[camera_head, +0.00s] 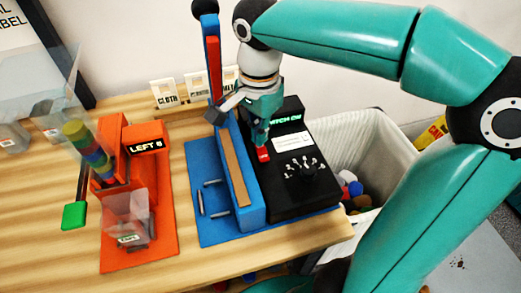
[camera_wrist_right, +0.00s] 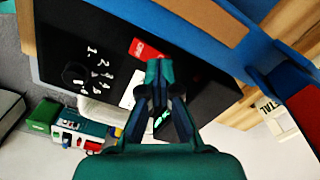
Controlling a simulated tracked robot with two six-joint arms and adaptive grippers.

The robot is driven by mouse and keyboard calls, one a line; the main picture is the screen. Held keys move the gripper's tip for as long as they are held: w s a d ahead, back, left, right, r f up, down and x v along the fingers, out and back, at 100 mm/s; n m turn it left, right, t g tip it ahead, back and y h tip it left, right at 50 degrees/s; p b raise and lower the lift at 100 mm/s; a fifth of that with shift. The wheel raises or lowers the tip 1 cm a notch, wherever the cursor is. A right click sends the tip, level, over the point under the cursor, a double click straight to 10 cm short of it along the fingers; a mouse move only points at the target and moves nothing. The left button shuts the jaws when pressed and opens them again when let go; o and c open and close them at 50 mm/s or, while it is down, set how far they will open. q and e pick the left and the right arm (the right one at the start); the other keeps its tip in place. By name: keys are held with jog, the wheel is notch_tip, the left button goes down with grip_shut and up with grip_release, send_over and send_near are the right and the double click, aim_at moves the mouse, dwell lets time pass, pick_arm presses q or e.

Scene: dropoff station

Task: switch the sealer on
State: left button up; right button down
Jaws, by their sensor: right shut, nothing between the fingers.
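The sealer has a blue body (camera_head: 243,195) and a black control box (camera_head: 284,203) on the table's right side. On the box are a red switch (camera_head: 263,155), a dial (camera_head: 306,171) with white marks around it, a white label and green lettering partly hidden by my gripper. My right gripper (camera_head: 262,139) is shut and empty, pointing down at the box with its tips right by the red switch. In the right wrist view the fingertips (camera_wrist_right: 159,70) appear beside the red switch (camera_wrist_right: 143,48); contact is unclear. My left gripper is not in view.
An orange stand (camera_head: 165,215) marked "LEFT 6" with a green-ended lever (camera_head: 75,215) stands left. The sealer's raised blue and red arm (camera_head: 214,65) rises behind. Small signs (camera_head: 165,94) stand at the back. A white bin (camera_head: 393,160) is right of the table.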

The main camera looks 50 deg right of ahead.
jog(key=shift+f+b, duration=0.65)
jog(key=shift+f, duration=0.3)
jog(key=shift+r, duration=0.15)
notch_tip(320, 180, up, 7)
jog(key=p, duration=0.6)
jog(key=shift+p, duration=0.35)
dwell(0.5)
